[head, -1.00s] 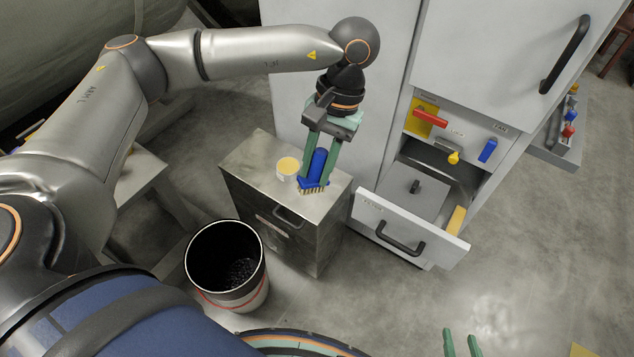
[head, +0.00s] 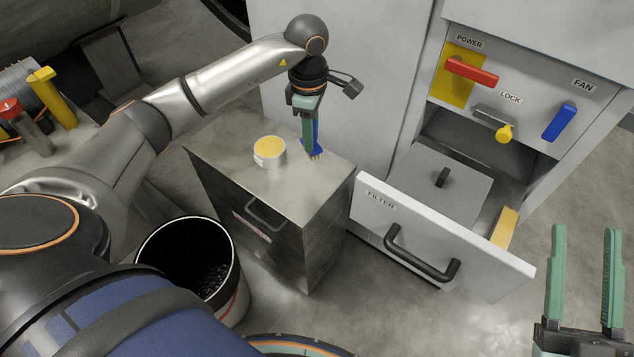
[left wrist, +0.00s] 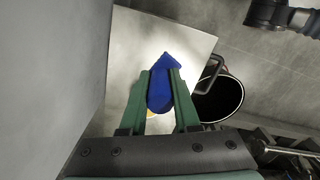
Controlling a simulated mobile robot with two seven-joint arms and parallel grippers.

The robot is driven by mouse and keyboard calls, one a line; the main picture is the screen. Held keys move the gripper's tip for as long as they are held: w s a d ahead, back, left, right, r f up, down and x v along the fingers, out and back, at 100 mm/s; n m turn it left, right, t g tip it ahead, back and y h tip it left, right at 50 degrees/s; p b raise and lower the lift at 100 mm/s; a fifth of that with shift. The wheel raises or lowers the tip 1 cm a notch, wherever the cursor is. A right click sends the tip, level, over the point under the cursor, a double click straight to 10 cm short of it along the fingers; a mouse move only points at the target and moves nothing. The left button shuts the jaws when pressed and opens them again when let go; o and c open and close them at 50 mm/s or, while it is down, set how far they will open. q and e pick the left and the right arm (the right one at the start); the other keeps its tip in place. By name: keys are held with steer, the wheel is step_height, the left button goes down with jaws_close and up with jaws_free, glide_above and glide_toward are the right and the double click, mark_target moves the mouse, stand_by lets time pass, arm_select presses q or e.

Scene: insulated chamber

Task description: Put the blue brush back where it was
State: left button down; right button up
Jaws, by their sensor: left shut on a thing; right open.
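The blue brush (head: 316,138) is upright in my left gripper (head: 309,140), bristles down, at the right end of the metal cabinet's top (head: 225,180). Whether the bristles touch the top I cannot tell. In the left wrist view the brush (left wrist: 161,90) sits between the green fingers of my left gripper (left wrist: 160,100), which are shut on its handle. My right gripper (head: 584,280) is open and empty at the lower right of the head view.
A round tin with yellow contents (head: 269,152) stands on the cabinet top, left of the brush. An open filter drawer (head: 440,240) juts out to the right. A dark bucket (head: 165,232) stands in front of the cabinet. A bench with tools (head: 50,150) is at the left.

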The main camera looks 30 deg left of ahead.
arm_select(q)
step_height(320, 180, down, 6)
steer(key=shift+a+r+b, duration=0.1)
steer(key=shift+r+b, duration=0.05)
steer(key=shift+b, duration=0.55)
steer(key=shift+f+b, duration=0.55)
steer(key=shift+f, duration=1.7)
arm_select(e)
steer(key=s+r+n+y, duration=0.4)
steer(key=y, duration=0.1)
steer(key=shift+s+a+r+y, duration=0.25)
steer(key=shift+a+r+y, duration=0.05)
steer(key=shift+a+y, duration=0.15)
arm_select(q)
steer(key=shift+f, duration=0.15)
arm_select(e)
steer(key=shift+f, duration=0.1)
arm_select(q)
steer(key=c, duration=0.6)
jaws_free()
steer(key=shift+c, duration=0.2)
